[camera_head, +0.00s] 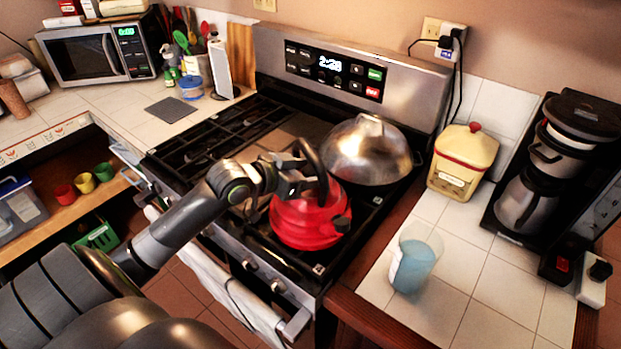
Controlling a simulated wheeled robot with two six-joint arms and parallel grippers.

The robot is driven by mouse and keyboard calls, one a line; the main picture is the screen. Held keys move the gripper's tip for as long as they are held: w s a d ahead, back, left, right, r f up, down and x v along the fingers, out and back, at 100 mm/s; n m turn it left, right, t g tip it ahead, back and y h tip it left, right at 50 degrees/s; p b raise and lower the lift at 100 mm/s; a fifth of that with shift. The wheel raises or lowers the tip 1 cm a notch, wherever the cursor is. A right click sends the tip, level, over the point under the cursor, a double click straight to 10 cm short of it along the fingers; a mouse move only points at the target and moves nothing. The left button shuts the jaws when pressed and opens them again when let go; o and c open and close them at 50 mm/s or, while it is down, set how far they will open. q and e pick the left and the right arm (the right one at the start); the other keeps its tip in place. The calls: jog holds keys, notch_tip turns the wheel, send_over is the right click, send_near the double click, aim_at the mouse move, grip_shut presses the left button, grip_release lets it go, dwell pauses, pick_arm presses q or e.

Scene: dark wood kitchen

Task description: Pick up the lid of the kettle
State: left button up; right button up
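The red kettle (308,222) stands on the front right of the stove top, with a dark spout or knob at its right side. Its dark handle arches over the top. My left arm comes in from the lower left. My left gripper (297,183) is at the top of the kettle, by the handle. The gripper and handle overlap in dark colours, so I cannot tell whether the fingers are open or shut, or touching anything. The kettle's lid is hidden behind the gripper and handle. My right gripper is out of view.
A domed silver lid (368,150) covers a pan behind the kettle. A blue-filled cup (414,262), a cream canister (463,161) and a coffee maker (545,165) stand on the right tiled counter. The stove's front handle (296,325) sticks out below. The left burners (215,135) are clear.

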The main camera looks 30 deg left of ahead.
pick_arm(q)
jog(key=shift+w+d+f, duration=0.15)
jog(key=shift+w+f, duration=0.05)
jog(key=shift+w, duration=0.25)
jog(key=c, duration=1)
jog(key=shift+c, duration=0.4)
jog(key=shift+r, duration=0.15)
